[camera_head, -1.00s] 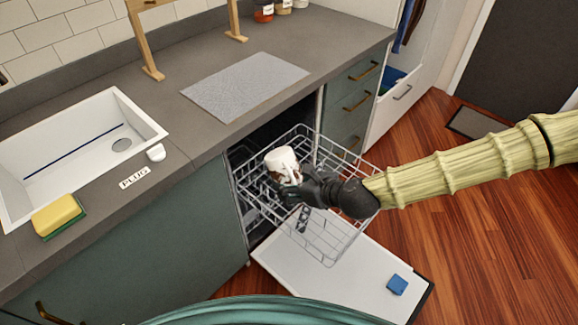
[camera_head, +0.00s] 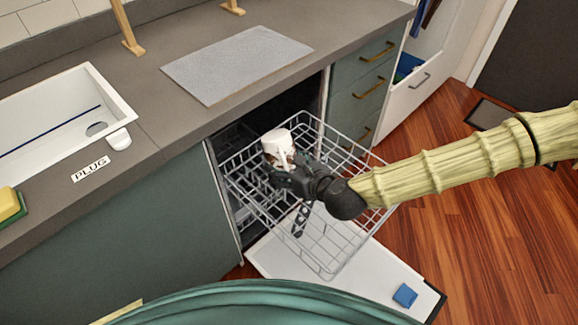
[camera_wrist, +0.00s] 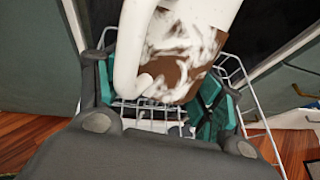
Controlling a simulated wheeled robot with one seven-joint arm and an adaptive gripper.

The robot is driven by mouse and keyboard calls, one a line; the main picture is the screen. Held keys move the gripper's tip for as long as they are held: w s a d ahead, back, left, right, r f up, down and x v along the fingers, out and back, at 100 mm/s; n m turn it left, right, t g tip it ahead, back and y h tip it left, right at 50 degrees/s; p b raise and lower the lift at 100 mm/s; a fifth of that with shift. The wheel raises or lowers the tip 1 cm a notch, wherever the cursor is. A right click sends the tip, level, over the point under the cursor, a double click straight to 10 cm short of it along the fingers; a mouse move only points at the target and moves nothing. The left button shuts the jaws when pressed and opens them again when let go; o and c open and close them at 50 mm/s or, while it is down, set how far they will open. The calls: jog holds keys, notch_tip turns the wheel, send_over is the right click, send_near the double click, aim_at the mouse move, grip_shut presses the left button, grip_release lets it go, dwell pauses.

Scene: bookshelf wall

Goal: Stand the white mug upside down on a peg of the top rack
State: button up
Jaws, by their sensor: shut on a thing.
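The white mug (camera_head: 277,143) is in my gripper (camera_head: 287,165), over the back part of the pulled-out top rack (camera_head: 318,238). Its flat base appears to face up in the head view. In the wrist view the mug (camera_wrist: 190,35) shows brown smears on its side, with its handle on the left, between my gripper's two fingers (camera_wrist: 165,95). The fingers are shut on it. The rack wires show below the mug. The pegs under it are mostly hidden, so I cannot tell whether the mug touches one.
The open dishwasher door (camera_head: 350,270) lies below the rack with a blue block (camera_head: 404,295) on it. The counter (camera_head: 170,125) with a grey mat (camera_head: 237,63) and a sink (camera_head: 60,110) stands behind and left. Drawers (camera_head: 360,85) are at the right.

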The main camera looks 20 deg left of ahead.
aim_at(285, 194)
jog(key=shift+s+a+f+b, duration=0.1)
jog(key=shift+f+b, duration=3)
jog(key=shift+f, duration=1.05)
jog(key=shift+f+b, duration=1.15)
jog(key=shift+f, duration=1.1)
jog(key=shift+f, duration=0.2)
jog(key=o, duration=1.8)
jog(key=v, duration=1.2)
